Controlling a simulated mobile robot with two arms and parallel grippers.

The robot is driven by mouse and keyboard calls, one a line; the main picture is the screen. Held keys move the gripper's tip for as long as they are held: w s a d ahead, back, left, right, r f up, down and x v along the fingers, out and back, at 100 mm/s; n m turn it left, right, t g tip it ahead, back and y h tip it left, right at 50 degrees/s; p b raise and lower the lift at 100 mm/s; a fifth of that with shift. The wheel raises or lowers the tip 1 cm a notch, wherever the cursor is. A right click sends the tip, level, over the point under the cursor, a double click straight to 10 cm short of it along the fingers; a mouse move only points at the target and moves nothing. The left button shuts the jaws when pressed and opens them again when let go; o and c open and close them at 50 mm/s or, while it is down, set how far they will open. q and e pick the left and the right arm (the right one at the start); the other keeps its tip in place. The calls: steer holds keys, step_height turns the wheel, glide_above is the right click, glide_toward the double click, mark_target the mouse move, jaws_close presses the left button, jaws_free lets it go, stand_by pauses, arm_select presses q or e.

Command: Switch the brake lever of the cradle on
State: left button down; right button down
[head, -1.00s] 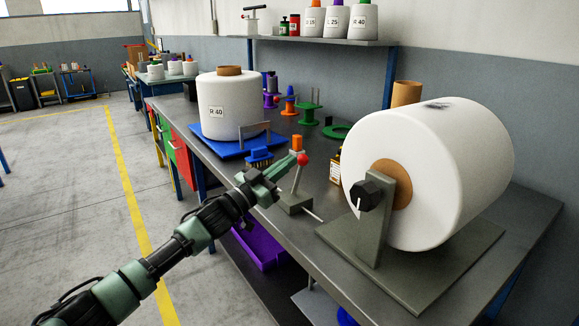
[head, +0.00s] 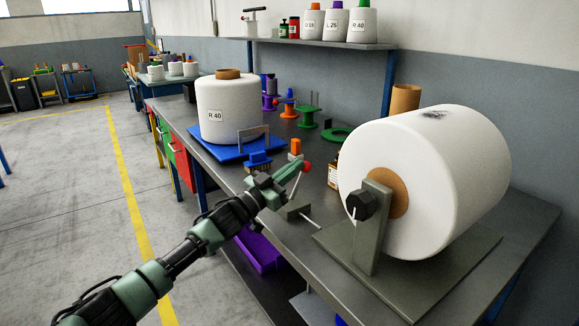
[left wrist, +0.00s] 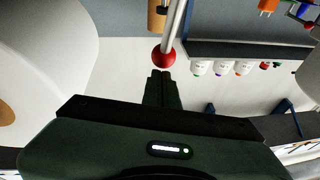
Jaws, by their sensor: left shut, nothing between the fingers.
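The big white bobbin (head: 430,160) lies on its side in the grey cradle (head: 374,235) on the bench. The brake lever is a thin metal rod with a red ball (head: 306,167) on top, rising from a small block (head: 292,211) left of the cradle. My left gripper (head: 298,170) is shut and empty, with its tips at the left side of the ball. In the left wrist view the red ball (left wrist: 163,57) is just beyond the shut fingertips (left wrist: 160,76); I cannot tell whether they touch. The gripper partly hides the rod. My right gripper is out of view.
Behind the lever stand an orange-topped thing (head: 296,147) and a brown bottle (head: 333,173). A blue brush (head: 258,161) and an upright bobbin (head: 228,108) on a blue board (head: 212,150) are farther back. A purple bin (head: 259,252) sits below the bench top.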

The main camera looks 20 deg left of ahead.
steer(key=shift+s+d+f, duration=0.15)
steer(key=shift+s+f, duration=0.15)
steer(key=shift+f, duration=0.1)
